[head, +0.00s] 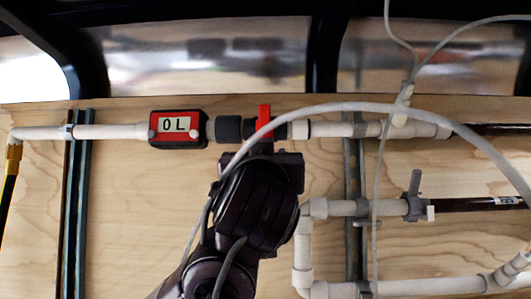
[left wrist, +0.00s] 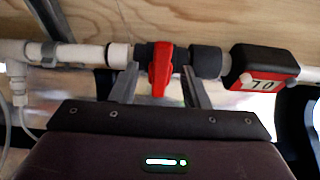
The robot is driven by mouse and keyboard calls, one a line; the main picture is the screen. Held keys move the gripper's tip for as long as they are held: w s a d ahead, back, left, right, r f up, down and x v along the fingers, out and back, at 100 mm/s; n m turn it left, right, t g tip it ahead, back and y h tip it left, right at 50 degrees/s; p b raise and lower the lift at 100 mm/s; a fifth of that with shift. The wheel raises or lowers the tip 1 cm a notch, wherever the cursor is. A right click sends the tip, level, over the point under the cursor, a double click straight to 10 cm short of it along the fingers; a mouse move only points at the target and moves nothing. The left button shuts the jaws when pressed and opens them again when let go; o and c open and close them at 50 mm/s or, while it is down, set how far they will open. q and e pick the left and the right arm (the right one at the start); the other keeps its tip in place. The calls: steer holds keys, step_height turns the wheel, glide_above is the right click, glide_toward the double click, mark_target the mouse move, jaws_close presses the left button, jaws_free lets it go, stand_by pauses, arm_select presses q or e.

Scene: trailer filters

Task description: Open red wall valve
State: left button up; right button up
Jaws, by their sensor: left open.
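The red valve handle (head: 264,120) sits on the white pipe along the wooden wall, just right of a dark grey coupling (head: 229,129). In the head view it stands upright, crosswise to the pipe. In the left wrist view the red handle (left wrist: 160,68) points down the picture, toward my gripper. My left gripper (left wrist: 159,82) is open, with one finger on each side of the handle and visible gaps between. In the head view my left gripper (head: 265,150) is just below the valve, its fingers mostly hidden by the wrist. My right gripper is not in view.
A red and black meter reading "0 L" (head: 178,128) is left of the valve. A pale hose (head: 400,111) arches across the front of the pipes. A lower pipe has a grey valve (head: 415,200). Metal rails (head: 77,200) run up the wall.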

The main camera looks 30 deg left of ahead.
mark_target(264, 133)
arm_select(q)
step_height(264, 133, up, 4)
steer(key=p, duration=0.3)
steer(key=shift+w+a+f+y, duration=0.1)
steer(key=shift+y, duration=0.2)
steer(key=p+x, duration=0.2)
steer(key=shift+w+a+f, duration=0.15)
steer(key=shift+w+a, duration=0.15)
steer(key=shift+w+a+f+p, duration=0.1)
steer(key=shift+w+a+p, duration=0.1)
steer(key=shift+w+a, duration=0.25)
steer(key=shift+w+a+p, duration=0.2)
steer(key=shift+w, duration=0.35)
steer(key=shift+d, duration=0.1)
steer(key=shift+s+d, duration=0.1)
steer(key=shift+s, duration=0.05)
steer(key=c, duration=0.8)
jaws_close()
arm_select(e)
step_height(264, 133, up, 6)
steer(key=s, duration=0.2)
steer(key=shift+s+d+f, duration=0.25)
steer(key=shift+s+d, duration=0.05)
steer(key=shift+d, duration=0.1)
